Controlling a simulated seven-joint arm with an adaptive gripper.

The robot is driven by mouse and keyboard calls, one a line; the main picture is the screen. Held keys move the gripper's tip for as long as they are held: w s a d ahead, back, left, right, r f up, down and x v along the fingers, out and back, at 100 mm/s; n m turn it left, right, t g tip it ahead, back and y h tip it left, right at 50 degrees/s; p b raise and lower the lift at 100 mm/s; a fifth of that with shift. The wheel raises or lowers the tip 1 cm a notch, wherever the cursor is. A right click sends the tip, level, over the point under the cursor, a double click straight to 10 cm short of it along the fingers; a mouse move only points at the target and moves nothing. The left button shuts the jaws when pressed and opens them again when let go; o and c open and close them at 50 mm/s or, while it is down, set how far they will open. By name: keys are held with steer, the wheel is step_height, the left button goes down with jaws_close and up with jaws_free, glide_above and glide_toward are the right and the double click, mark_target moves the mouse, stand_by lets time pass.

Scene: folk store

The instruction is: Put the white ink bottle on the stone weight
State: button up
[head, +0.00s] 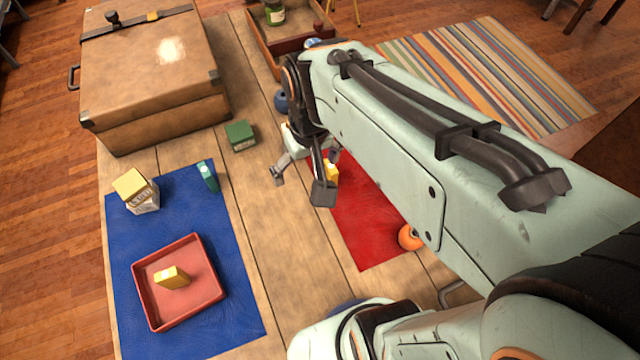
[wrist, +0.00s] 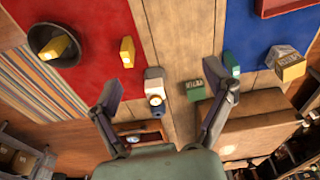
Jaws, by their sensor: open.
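A white block-shaped bottle with a dark, ringed round top, which looks like the white ink bottle (wrist: 154,80), is on the bare wood between the mats in the wrist view. My gripper (head: 300,183) is open; in the wrist view its two fingers (wrist: 164,78) are spread to either side of the bottle, with nothing held between them. The head view largely hides the bottle behind my gripper. A dark green block (head: 240,135), possibly the stone weight, lies on the wood left of my gripper; it also shows in the wrist view (wrist: 193,90).
A large suitcase (head: 150,75) stands behind the green block. The blue mat (head: 125,260) holds a red tray (head: 205,306), a teal box (head: 208,176) and a yellow-topped box (head: 136,190). The red mat (head: 365,215) carries yellow blocks, one in a dark bowl (wrist: 36,48). A round blue object (head: 281,102) is near my wrist.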

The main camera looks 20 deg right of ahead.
steer(key=s+a+g, duration=0.1)
steer(key=s+g, duration=0.1)
steer(key=s, duration=1)
steer(key=shift+s+a+r+y, duration=0.3)
steer(key=shift+s+a+r, duration=0.05)
steer(key=shift+s+a, duration=0.05)
steer(key=o, duration=0.3)
